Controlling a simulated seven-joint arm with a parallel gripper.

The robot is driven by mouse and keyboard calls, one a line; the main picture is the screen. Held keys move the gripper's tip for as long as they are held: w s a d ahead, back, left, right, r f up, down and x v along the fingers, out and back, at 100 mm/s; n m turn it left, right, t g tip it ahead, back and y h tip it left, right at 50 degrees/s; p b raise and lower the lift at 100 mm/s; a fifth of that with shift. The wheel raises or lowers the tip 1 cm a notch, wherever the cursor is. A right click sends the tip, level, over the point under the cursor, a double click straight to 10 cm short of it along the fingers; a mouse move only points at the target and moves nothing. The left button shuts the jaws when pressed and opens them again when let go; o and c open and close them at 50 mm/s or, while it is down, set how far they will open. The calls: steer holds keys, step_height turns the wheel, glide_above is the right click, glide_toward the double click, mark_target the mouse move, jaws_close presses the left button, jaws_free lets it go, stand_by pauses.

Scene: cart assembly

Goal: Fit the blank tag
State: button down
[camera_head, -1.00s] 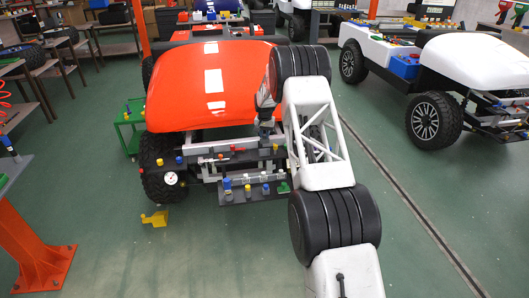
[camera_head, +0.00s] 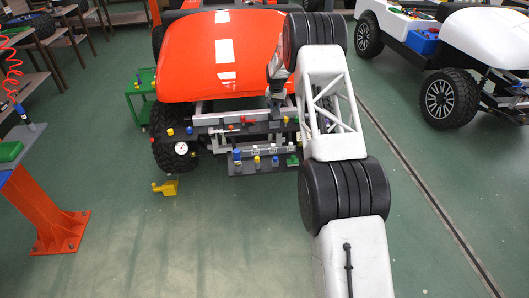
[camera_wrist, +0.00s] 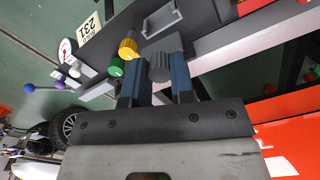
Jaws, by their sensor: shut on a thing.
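My gripper (camera_wrist: 156,85) has two blue fingers, shut on a ribbed grey piece (camera_wrist: 162,66) in the wrist view. The grey piece stands close to a dark panel on the cart front; I cannot tell whether it touches. A light grey rectangular frame (camera_wrist: 160,18) sits on the dark panel beyond it. A pale tag marked 231 (camera_wrist: 90,28) is at the upper left. I cannot make out for sure which thing is the blank tag. In the head view my gripper (camera_head: 276,103) is at the cart's front bar (camera_head: 215,129), its fingertips too small to read.
A yellow knob (camera_wrist: 128,47) and a green knob (camera_wrist: 116,66) stand close beside my fingers. The orange hood (camera_head: 190,60) rises behind the bar. A lower shelf (camera_head: 250,168) carries several coloured parts.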

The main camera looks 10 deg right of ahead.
steer(key=s+a+f, duration=0.3)
steer(key=s+a, duration=0.2)
steer(key=a, duration=0.5)
steer(key=s+a+f, duration=0.4)
steer(key=s+a, duration=0.2)
steer(key=a, duration=0.5)
steer(key=shift+n, duration=0.4)
steer(key=shift+f, duration=2.25)
steer(key=shift+f, duration=2.05)
steer(key=c, duration=0.9)
jaws_free()
